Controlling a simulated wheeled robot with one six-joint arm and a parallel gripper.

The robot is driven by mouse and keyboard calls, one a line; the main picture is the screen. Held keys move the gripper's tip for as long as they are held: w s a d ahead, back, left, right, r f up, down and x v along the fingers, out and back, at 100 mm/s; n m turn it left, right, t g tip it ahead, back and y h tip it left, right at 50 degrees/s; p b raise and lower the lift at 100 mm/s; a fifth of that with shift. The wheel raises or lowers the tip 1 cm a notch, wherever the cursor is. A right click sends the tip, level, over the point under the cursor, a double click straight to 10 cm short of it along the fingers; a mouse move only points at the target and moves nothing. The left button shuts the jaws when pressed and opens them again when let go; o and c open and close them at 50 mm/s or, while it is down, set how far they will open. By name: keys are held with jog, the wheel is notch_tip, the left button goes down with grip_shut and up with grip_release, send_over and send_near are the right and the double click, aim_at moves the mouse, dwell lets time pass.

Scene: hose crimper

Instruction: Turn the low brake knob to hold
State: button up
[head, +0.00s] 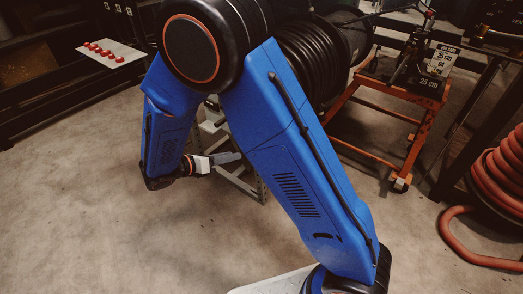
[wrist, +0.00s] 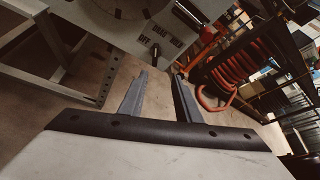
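In the wrist view a grey panel (wrist: 100,42) shows a small dark knob (wrist: 156,50) at its lower edge, near white lettering that seems to read OFF, DRAG and HOLD. Which mark the knob points to is too small to tell. My gripper (wrist: 162,78) is open, with its two grey fingers apart and nothing between them. The knob lies beyond the fingertips, apart from them, in the gap as seen by the camera. In the head view my gripper (head: 238,157) points right, low beside a grey metal stand; my arm hides the panel and knob there.
The grey stand (wrist: 62,75) has legs left of the fingers. A coiled red hose (wrist: 245,68) is at the right. An orange cart (head: 418,128) stands at the back right in the head view. A tray with red pieces (head: 113,53) is at the back left. Front floor is clear.

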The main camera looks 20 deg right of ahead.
jog(key=w+x, duration=0.1)
jog(key=x, duration=1.5)
jog(key=shift+f+n, duration=0.3)
jog(key=shift+f, duration=0.15)
jog(key=shift+w, duration=0.15)
jog(key=c, duration=0.7)
jog(key=shift+t, duration=0.4)
jog(key=m+t+y, duration=0.1)
jog(key=m, duration=0.1)
jog(key=m+t+y, duration=0.1)
jog(key=m+t, duration=0.1)
jog(key=m, duration=0.1)
jog(key=m+t+y, duration=0.1)
jog(key=m, duration=0.2)
jog(key=shift+s+d, duration=0.2)
jog(key=shift+s, duration=0.15)
